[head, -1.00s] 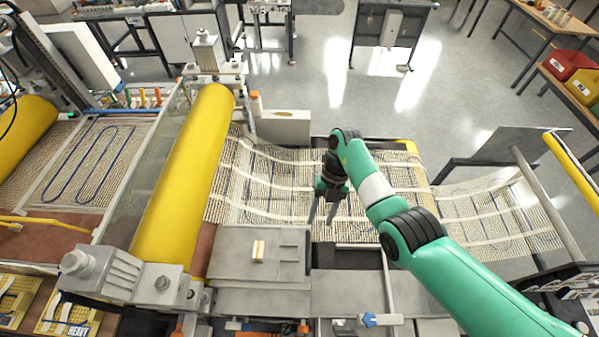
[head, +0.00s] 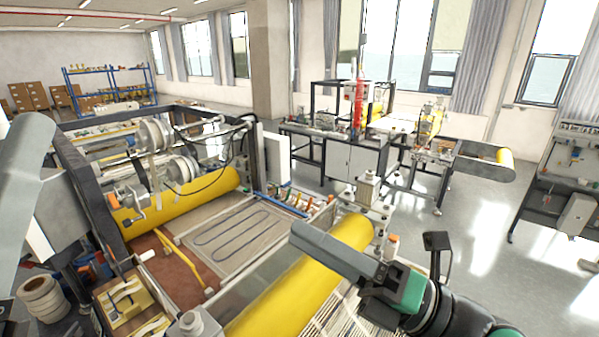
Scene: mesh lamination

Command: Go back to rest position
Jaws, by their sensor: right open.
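My right gripper (head: 369,240) is at the lower right of the head view, close to the camera. Its two grey fingers stand wide apart, with nothing between them. Its dark wrist and green arm part run off the bottom edge. I cannot make out my left gripper. A blurred grey shape stands at the left edge, and I cannot tell what it is.
A mesh panel with a dark looped line (head: 237,238) lies on the machine bed. Another yellow roller (head: 190,197) sits behind it. A white tape roll (head: 45,298) is at the lower left. Worktables with equipment (head: 345,160) stand farther back. Open floor (head: 480,215) lies to the right.

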